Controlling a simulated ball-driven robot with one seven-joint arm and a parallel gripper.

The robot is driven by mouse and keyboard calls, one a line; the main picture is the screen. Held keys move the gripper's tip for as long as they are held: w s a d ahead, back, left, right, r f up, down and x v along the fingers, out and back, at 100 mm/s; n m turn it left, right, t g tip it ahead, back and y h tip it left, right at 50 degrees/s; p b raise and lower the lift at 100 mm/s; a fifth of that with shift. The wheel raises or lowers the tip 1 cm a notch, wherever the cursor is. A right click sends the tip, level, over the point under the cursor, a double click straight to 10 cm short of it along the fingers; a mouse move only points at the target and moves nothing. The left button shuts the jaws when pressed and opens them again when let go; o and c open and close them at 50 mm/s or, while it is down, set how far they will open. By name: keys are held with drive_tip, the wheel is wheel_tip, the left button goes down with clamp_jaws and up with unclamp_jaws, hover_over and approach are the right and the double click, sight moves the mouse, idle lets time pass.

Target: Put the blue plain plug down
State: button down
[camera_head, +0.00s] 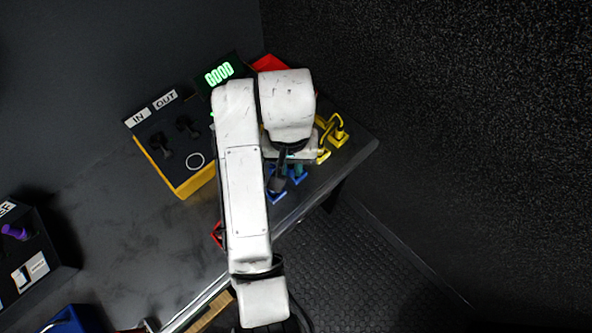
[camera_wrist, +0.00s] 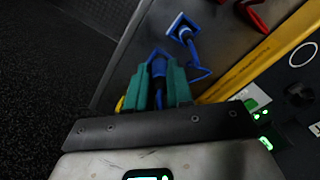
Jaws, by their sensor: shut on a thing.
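My gripper (camera_wrist: 160,78) has its teal fingers closed around a blue plug (camera_wrist: 158,66) in the wrist view. The plug's lower part is hidden between the fingers. A second blue plug (camera_wrist: 185,34) with a cord stands on a blue-edged pale square beyond it. In the head view my gripper (camera_head: 284,174) is over the right end of the table, beside blue squares (camera_head: 277,196); my arm hides much of this area. I cannot tell whether the held plug touches the table.
Yellow plugs (camera_head: 338,133) stand right of my gripper. Red pieces (camera_wrist: 252,14) lie beyond the blue ones. The table's front edge (camera_head: 300,219) is close by.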

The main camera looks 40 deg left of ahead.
drive_tip(key=w+f, duration=0.1)
drive_tip(key=w+a+f, duration=0.1)
drive_tip(key=f, duration=0.1)
drive_tip(key=w+a+f, duration=0.1)
drive_tip(key=w+f, duration=0.1)
drive_tip(key=shift+f, duration=0.25)
drive_tip(key=shift+a+f+p, duration=0.1)
drive_tip(key=shift+f+p, duration=0.2)
drive_tip(key=shift+f, duration=1.35)
drive_tip(key=shift+f, duration=0.35)
drive_tip(key=shift+s+d+f, duration=0.1)
drive_tip(key=shift+d+f, duration=0.1)
drive_tip(key=shift+f, duration=0.15)
drive_tip(key=c, duration=1.1)
unclamp_jaws()
drive_tip(key=shift+f+b, duration=0.1)
drive_tip(key=shift+b, duration=0.2)
drive_tip(key=shift+o, duration=0.4)
drive_tip(key=shift+s+a+r, duration=0.1)
drive_tip(key=shift+r, duration=0.1)
wheel_tip(320, 180, up, 13)
drive_tip(key=shift+w+r, duration=0.15)
drive_tip(key=shift+w, duration=0.1)
